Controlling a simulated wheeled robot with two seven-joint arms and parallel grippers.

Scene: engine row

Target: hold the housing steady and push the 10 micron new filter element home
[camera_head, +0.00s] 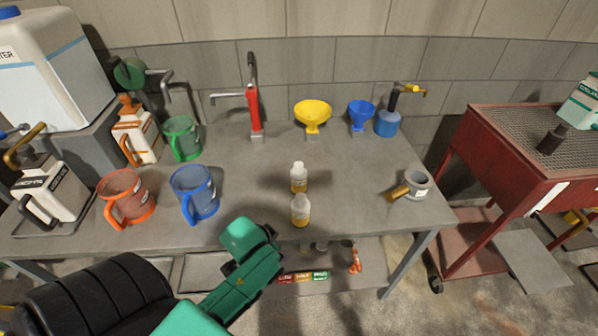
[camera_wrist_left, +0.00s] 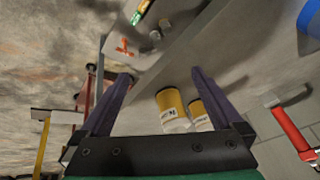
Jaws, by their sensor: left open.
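I cannot make out a filter housing or a 10 micron filter element for certain in either view. My left gripper (camera_head: 262,240) is at the table's front edge, left of and nearer than two small amber bottles with pale caps. The nearer bottle (camera_head: 300,212) stands close to the front edge; the farther bottle (camera_head: 299,178) is just behind it. In the left wrist view my left gripper (camera_wrist_left: 161,76) is open with nothing held. One labelled amber bottle (camera_wrist_left: 172,108) shows between its fingers, another (camera_wrist_left: 203,117) beside the right finger. My right gripper is out of view.
An orange jug (camera_head: 124,200), a blue jug (camera_head: 196,193) and a green jug (camera_head: 183,138) stand on the left. A grey cup (camera_head: 416,185) with a brown handle is at the right edge. Funnels and a red pump (camera_head: 254,110) line the back. The table's middle is mostly clear.

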